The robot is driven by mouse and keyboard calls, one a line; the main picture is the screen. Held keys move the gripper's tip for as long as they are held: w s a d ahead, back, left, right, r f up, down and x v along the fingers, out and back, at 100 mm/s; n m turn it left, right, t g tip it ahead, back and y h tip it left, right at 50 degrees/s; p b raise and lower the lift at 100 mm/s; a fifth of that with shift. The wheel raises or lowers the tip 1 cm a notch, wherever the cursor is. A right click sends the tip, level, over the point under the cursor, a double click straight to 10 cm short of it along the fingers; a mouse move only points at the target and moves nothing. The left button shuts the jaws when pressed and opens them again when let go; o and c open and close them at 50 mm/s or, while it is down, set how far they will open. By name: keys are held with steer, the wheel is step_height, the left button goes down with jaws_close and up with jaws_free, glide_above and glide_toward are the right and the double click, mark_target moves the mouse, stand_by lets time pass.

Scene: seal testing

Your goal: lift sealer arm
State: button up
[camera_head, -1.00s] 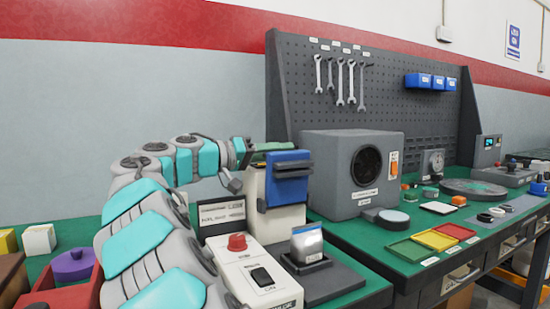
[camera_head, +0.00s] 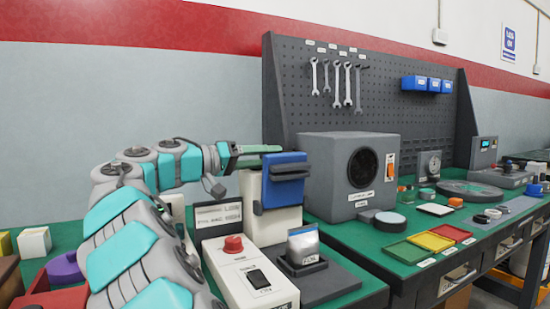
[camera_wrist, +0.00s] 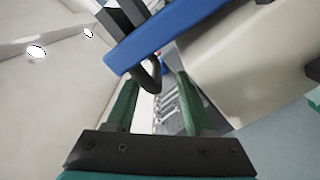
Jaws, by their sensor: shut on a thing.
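The sealer (camera_head: 275,219) is a pale upright body on the green bench in the head view. Its blue sealer arm (camera_head: 282,190) stands raised at the top, with a dark handle (camera_head: 291,172) across it. My gripper (camera_head: 270,150) is at the top left of the blue arm, its green fingers level. In the wrist view the blue arm (camera_wrist: 170,36) crosses above the green fingers (camera_wrist: 157,85), and the dark handle loop (camera_wrist: 150,76) lies between them. My gripper is shut on the handle; the exact contact is partly hidden. A foil pouch (camera_head: 303,241) stands upright in front of the sealer.
A control box (camera_head: 240,278) with a red button is left of the pouch. A grey machine (camera_head: 327,184) with a round fan stands close right of the sealer. Behind is a pegboard (camera_head: 420,120) with wrenches. Coloured trays (camera_head: 428,241) lie farther right.

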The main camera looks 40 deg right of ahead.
steer(key=v, duration=0.5)
steer(key=shift+w+a+f, duration=0.1)
steer(key=shift+w+a, duration=0.05)
steer(key=shift+a, duration=0.05)
